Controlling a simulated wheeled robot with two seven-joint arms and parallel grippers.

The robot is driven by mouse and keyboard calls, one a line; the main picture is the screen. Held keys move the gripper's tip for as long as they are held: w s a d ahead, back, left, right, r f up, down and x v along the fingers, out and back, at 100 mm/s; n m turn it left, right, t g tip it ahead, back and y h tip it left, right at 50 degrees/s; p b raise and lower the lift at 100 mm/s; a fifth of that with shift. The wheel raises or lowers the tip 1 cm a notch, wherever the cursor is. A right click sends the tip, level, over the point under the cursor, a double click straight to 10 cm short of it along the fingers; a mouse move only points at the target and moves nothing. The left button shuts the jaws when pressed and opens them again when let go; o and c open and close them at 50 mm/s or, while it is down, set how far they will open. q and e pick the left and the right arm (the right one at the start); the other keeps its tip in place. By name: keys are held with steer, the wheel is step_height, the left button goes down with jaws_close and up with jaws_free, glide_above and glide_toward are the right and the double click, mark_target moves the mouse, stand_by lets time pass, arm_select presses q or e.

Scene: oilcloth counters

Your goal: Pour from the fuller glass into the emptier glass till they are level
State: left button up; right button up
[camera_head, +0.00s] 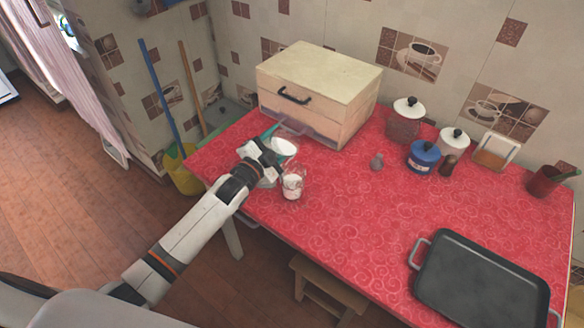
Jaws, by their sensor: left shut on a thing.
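A clear glass (292,188) with some white liquid in it stands upright on the red counter, near its left front edge. My left gripper (273,162) is just behind and left of this glass, above the counter. It is shut on what looks like the other glass (283,147), which shows as a white rounded shape just beyond the fingers. The gripper hides much of it, so its tilt and level are hard to tell. I cannot tell whether the two glasses touch. My right gripper is not in view.
A cream box with a drawer (318,85) stands close behind the glasses. Lidded jars (405,125), a blue pot (423,158) and a small shaker (377,162) stand further right. A dark tray (480,285) lies front right. The red counter's middle (350,215) is clear.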

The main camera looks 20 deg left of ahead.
arm_select(q)
steer(key=shift+f+n+b, duration=0.2)
steer(key=shift+n+b, duration=0.45)
steer(key=shift+n, duration=0.45)
steer(key=shift+w+a+f+n+b, duration=0.25)
steer(key=shift+a+f+n, duration=0.3)
steer(key=shift+n, duration=0.35)
steer(key=shift+w+a+f+n+b, duration=0.25)
steer(key=shift+a+n, duration=0.35)
steer(key=shift+n, duration=0.3)
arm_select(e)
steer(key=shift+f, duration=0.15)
arm_select(q)
steer(key=shift+s+f, duration=0.15)
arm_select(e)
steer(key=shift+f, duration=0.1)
